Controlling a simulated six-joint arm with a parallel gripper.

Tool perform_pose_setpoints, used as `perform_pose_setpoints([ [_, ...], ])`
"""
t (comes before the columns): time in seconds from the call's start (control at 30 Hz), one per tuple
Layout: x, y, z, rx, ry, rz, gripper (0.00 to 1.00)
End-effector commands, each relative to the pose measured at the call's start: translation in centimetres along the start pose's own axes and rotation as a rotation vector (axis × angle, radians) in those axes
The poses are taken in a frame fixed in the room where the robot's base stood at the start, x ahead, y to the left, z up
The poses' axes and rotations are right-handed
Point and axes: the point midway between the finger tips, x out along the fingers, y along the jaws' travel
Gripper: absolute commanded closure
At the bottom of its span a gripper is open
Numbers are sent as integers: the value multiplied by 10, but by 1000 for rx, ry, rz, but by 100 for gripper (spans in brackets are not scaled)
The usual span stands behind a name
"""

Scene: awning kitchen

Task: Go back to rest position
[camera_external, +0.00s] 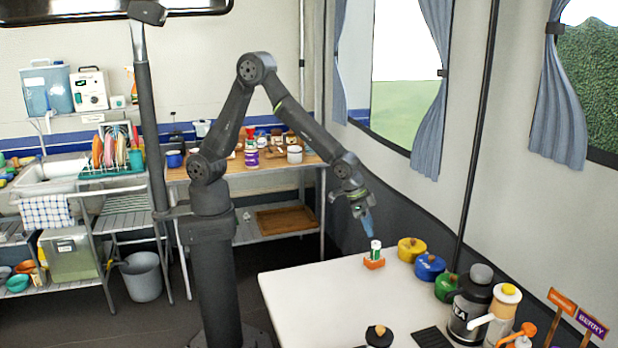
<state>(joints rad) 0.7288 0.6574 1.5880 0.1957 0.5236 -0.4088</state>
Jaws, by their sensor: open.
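My gripper (368,226) is at the end of my arm, pointing down above the far edge of the white table (310,300). It is open, though its fingers are small and blurred in this view. Just below it stands a small white and green cylinder (376,246) on an orange block (374,263). I cannot tell whether the fingertips touch the cylinder. My arm is bent, with its elbow high and its forearm reaching down to the right.
Yellow (411,250), blue (430,267) and green (446,287) lidded pots line the table's right side. A dark jug (468,310), a pump bottle (504,310) and two small signs stand in front of them. The table's middle is clear. A wooden counter (285,164) with jars stands behind.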

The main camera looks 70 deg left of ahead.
Motion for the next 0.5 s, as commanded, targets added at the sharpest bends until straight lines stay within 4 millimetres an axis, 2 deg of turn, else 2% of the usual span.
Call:
perform_pose_setpoints([
  [0.3,54,0,0,-1,-2,0,49],
  [0.5,79,0,0,0,0,1,49],
])
